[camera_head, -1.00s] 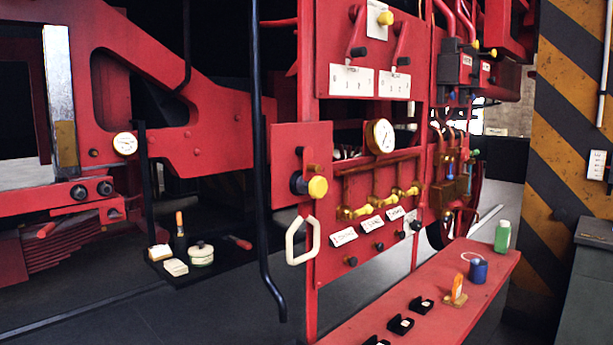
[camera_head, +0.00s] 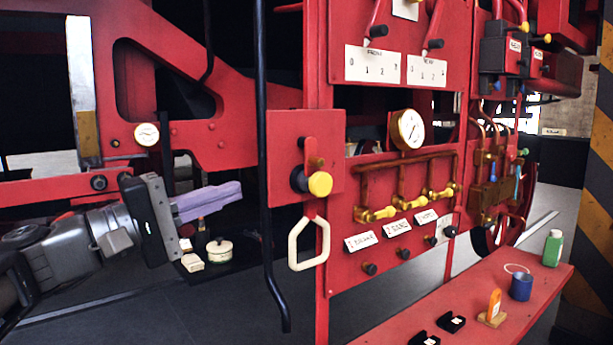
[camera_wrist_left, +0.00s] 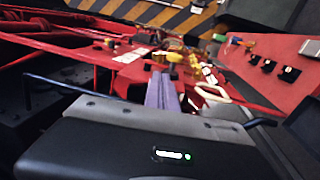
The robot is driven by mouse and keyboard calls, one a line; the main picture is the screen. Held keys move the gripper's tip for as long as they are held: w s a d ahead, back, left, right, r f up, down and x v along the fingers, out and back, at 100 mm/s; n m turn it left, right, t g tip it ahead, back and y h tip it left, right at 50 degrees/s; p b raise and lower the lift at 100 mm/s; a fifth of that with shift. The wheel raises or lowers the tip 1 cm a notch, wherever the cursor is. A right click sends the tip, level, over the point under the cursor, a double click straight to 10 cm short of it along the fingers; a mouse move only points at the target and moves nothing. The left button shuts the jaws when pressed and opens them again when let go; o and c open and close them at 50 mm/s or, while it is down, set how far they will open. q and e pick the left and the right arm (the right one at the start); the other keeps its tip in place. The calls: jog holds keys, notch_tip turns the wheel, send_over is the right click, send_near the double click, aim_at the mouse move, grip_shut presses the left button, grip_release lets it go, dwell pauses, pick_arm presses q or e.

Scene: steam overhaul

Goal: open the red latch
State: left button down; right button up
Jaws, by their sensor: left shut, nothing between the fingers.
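The red latch (camera_head: 309,152) is a small upright lever on a square red plate (camera_head: 285,130) at the middle of the head view. A black knob with a yellow cap (camera_head: 319,184) sits at its lower part. A cream loop handle (camera_head: 292,253) hangs below it. My left gripper (camera_head: 238,191) comes in from the left with its pale purple fingers together and empty. Its tips are left of the plate and look apart from it. In the left wrist view the shut fingers (camera_wrist_left: 160,78) point toward a yellow knob (camera_wrist_left: 174,57). My right gripper is in no view.
A black upright rail (camera_head: 264,200) stands between my left gripper and the latch plate in the picture. A gauge (camera_head: 408,129) and brass valves (camera_head: 374,214) are to the right. A red bench (camera_head: 455,305) with small items extends at lower right.

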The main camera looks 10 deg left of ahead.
aim_at(314, 165)
pick_arm(q)
jog(key=shift+w+d, duration=0.1)
jog(key=shift+w, duration=0.05)
jog(key=p+x, duration=0.4)
jog(key=x, duration=0.8)
jog(key=shift+w+d+p, duration=0.2)
jog(key=shift+w+p, duration=0.1)
jog(key=shift+w, duration=0.05)
jog(key=shift+w+d, duration=0.3)
jog(key=shift+w, duration=0.1)
